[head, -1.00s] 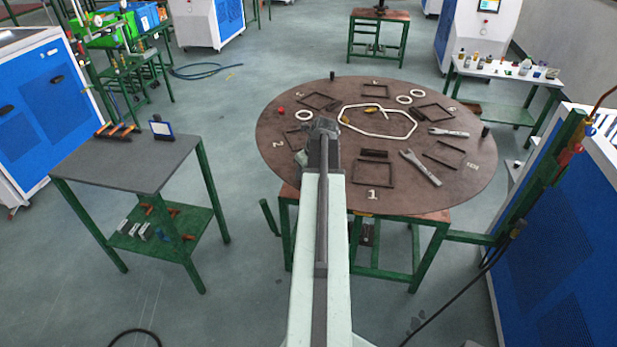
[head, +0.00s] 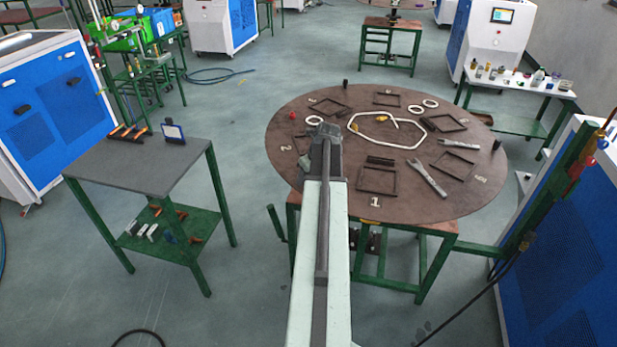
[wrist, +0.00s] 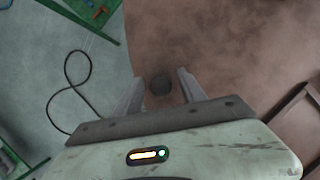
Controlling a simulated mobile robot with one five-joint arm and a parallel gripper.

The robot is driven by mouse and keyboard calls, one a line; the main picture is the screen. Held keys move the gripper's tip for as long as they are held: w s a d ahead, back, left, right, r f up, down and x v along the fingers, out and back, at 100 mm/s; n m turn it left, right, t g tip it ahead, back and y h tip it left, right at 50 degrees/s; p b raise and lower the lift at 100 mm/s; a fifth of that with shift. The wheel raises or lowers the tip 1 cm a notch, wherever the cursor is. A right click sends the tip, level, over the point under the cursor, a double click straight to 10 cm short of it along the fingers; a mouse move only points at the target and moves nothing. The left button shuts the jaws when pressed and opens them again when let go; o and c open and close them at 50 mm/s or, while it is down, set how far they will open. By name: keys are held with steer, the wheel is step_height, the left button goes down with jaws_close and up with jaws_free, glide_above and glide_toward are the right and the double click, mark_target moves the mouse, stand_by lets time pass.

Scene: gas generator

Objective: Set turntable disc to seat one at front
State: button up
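The round brown turntable disc (head: 420,205) lies on a green-legged table. Seat one, a dark square frame (head: 378,193) with a white "1" (head: 375,201), is at the front, slightly left of the disc's middle. Number "2" is at the left. My gripper (head: 324,135) is over the disc's front-left part. I cannot tell whether a finger touches the peg. My arm hides that spot in the head view.
Other dark pegs stand at the disc's back (head: 345,84) and right edge (head: 495,146). White rings, a hexagonal hoop (head: 421,136) and wrenches (head: 431,180) lie on the disc. A grey side table (head: 140,165) stands left, a blue cabinet (head: 560,225) right.

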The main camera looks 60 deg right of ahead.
steer(key=shift+s+r+p, duration=0.1)
steer(key=shift+r+p, duration=0.4)
steer(key=p+v, duration=0.6)
steer(key=shift+s+r, duration=0.3)
steer(key=shift+a, duration=0.1)
